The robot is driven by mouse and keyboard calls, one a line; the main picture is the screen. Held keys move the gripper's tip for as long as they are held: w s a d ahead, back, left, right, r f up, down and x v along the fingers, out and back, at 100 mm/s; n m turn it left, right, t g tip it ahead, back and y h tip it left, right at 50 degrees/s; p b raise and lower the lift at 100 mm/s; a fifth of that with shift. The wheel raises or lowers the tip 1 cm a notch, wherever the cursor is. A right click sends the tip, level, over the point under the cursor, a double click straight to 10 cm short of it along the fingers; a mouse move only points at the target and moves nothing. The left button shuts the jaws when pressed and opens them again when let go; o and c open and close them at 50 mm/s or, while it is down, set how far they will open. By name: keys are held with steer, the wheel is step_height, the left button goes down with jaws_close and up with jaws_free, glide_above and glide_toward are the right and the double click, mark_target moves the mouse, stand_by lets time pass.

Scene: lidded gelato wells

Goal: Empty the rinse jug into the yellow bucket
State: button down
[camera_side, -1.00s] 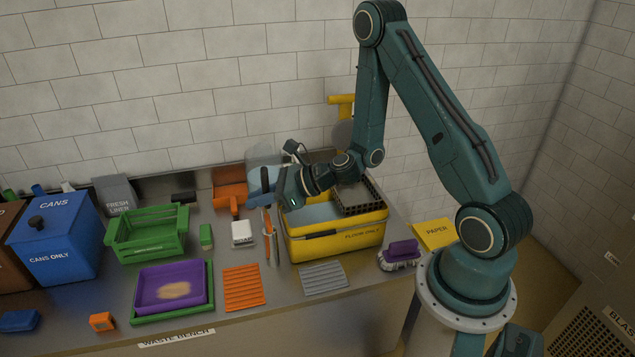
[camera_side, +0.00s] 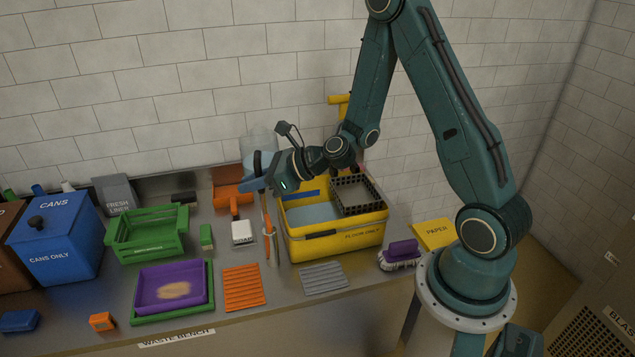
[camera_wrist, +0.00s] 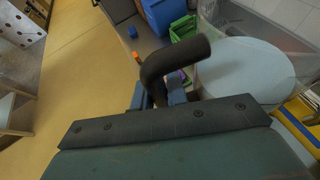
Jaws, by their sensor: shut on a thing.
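The rinse jug (camera_side: 259,146) is clear with a dark handle. My gripper (camera_side: 262,181) is shut on that handle (camera_wrist: 176,62) and holds the jug up near the wall, above the back left of the yellow bucket. The jug looks about upright in the side view. In the wrist view a wide pale liquid surface shows inside the jug (camera_wrist: 240,72). The yellow bucket (camera_side: 345,240), marked FLOOR ONLY, stands on the bench with pale blue water (camera_side: 310,213) in it. A dark basket (camera_side: 357,195) sits at its right rear.
An orange dustpan (camera_side: 232,200), a soap block (camera_side: 242,232) and upright tools (camera_side: 268,232) stand left of the bucket. A green crate (camera_side: 148,233) and purple tray (camera_side: 172,287) are farther left. A purple brush (camera_side: 402,254) lies to the right. The tiled wall is close behind.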

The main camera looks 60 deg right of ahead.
mark_target(245, 154)
steer(key=shift+m+t+h, duration=0.5)
steer(key=shift+m+h, duration=0.3)
steer(key=r, duration=0.4)
steer(key=w+r, duration=0.1)
steer(key=r, duration=0.1)
steer(key=shift+d+r, duration=0.1)
steer(key=shift+r, duration=0.25)
steer(key=shift+f, duration=0.2)
steer(key=w+a+f+n+g+y, duration=0.1)
steer(key=a+f+y, duration=0.1)
steer(key=a+f, duration=0.3)
steer(key=w+a+f+n+y, duration=0.1)
steer(key=a+f, duration=0.5)
steer(key=f, duration=0.6)
steer(key=shift+f+n+g+y, duration=0.15)
steer(key=shift+n+g+y, duration=0.25)
steer(key=shift+n, duration=0.3)
step_height(245, 154, down, 16)
steer(key=shift+f, duration=0.1)
